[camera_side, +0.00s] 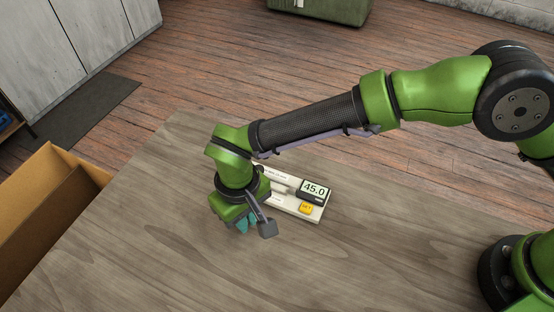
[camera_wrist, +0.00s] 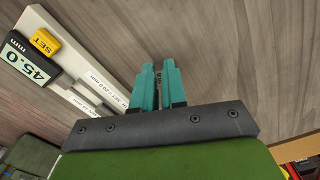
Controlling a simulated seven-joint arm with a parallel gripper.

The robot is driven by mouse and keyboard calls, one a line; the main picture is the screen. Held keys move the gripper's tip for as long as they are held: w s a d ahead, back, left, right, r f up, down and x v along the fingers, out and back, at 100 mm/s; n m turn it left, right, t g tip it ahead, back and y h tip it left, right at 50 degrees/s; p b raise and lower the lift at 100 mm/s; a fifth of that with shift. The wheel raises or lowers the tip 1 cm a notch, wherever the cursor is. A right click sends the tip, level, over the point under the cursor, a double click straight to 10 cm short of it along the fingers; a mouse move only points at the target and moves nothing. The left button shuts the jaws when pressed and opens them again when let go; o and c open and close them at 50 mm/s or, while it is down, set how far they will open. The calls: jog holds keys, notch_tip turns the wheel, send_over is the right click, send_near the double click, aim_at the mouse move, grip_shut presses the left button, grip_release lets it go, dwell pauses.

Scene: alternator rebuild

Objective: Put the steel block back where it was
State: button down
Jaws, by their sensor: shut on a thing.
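My gripper (camera_side: 244,226) is low over the wooden table, just left of a white gauge board. In the wrist view its teal fingers (camera_wrist: 158,72) are close together on a narrow grey thing (camera_wrist: 158,78), of which only a sliver shows. I take it to be the steel block; the fingers hide most of it. The white board (camera_side: 310,217) carries a display (camera_side: 314,188) reading 45.0 and a yellow SET button (camera_side: 306,208). The wrist view shows the display (camera_wrist: 25,60) with "mm" and printed SET labels (camera_wrist: 85,100) on the board.
The grey wooden table (camera_side: 165,220) is clear around the gripper and board. An open cardboard box (camera_side: 22,180) stands at the left beside the table. A green container (camera_side: 335,10) is on the floor at the back.

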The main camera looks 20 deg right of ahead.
jog(key=shift+f, duration=0.35)
jog(key=shift+f, duration=0.15)
jog(key=c, duration=1.2)
grip_release()
